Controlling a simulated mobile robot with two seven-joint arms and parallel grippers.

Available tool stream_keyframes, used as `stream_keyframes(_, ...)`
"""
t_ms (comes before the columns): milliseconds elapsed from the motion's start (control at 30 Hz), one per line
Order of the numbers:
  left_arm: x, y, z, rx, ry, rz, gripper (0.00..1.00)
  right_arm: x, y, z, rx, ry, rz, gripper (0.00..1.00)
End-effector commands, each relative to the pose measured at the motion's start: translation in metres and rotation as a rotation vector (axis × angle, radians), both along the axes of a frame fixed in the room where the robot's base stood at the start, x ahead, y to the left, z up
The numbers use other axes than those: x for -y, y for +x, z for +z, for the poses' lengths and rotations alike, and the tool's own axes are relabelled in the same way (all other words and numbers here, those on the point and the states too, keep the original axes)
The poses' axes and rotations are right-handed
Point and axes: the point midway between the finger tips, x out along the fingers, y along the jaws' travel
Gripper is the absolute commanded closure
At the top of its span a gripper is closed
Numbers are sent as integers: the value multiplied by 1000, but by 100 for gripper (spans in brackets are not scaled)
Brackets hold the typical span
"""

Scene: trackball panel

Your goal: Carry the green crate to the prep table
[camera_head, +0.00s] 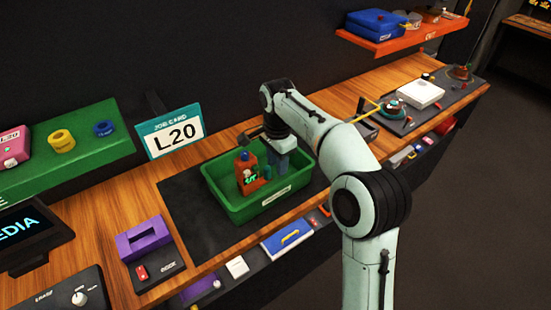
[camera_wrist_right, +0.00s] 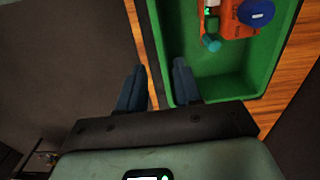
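The green crate (camera_head: 230,205) stands on a dark mat on the wooden bench, in the middle of the head view. It holds an orange container (camera_head: 247,180) and small teal items. In the right wrist view the crate (camera_wrist_right: 225,85) fills the upper right, with the orange container (camera_wrist_right: 238,22) and its blue round top inside. My right gripper (camera_head: 281,168) is at the crate's far right side. In the wrist view its fingers (camera_wrist_right: 158,88) are apart, with the crate's wall between them, one finger on the inner side and one outside. My left gripper is not in view.
A sign reading L20 (camera_head: 170,133) stands behind the crate to the left. A purple holder (camera_head: 143,240) is at the front left. A green stand (camera_head: 80,155) is farther left. A white box (camera_head: 419,94) and small devices lie to the right. An orange shelf (camera_head: 420,32) hangs above.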

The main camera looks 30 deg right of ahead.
Motion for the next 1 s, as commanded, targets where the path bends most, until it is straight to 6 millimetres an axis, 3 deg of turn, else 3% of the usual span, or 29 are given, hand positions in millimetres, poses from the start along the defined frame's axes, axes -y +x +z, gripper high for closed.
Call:
stream_keyframes(233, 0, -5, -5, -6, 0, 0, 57, 0, 0, -19, -3, 0, 0, 66)
stream_keyframes(700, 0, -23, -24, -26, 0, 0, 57, 0, 0, -107, -4, 1, 1, 66)
stream_keyframes(1000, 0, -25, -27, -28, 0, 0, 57, 0, 1, -132, -1, 0, 1, 66)
